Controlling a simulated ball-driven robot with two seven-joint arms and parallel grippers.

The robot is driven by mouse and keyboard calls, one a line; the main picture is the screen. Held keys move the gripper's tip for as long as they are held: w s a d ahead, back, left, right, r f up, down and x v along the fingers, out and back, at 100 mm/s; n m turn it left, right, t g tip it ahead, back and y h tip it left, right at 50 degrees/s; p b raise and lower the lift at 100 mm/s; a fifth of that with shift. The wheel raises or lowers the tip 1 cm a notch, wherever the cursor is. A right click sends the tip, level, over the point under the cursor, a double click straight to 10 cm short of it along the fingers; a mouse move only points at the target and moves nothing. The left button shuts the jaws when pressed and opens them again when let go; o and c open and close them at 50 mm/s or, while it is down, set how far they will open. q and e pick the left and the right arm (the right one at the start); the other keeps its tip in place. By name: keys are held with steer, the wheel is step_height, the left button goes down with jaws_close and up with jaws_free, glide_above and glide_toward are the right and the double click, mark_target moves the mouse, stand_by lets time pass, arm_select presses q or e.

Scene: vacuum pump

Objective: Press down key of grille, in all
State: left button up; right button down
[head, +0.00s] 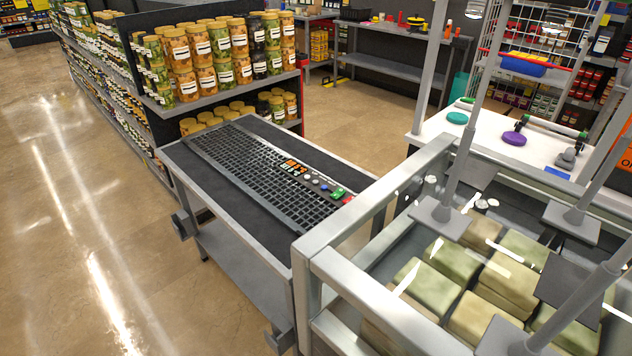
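A long dark grille (250,163) lies on the dark top of a grey metal cart, running from upper left to lower right. A small control panel sits along its right side, with a lit orange-and-green display (293,166) and several small round buttons (315,181), pale and blue. A green key (338,192) and a red part (348,198) are at the panel's near right end. Markings are too small to read, and I cannot tell whether any key is pressed down. Neither of my grippers shows in this view.
The cart (180,157) has a clear dark border around the grille. A metal-framed case (345,285) with pale green blocks stands close at the lower right. Shelves of jars (205,60) stand behind the cart. The floor (90,200) at left is clear.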

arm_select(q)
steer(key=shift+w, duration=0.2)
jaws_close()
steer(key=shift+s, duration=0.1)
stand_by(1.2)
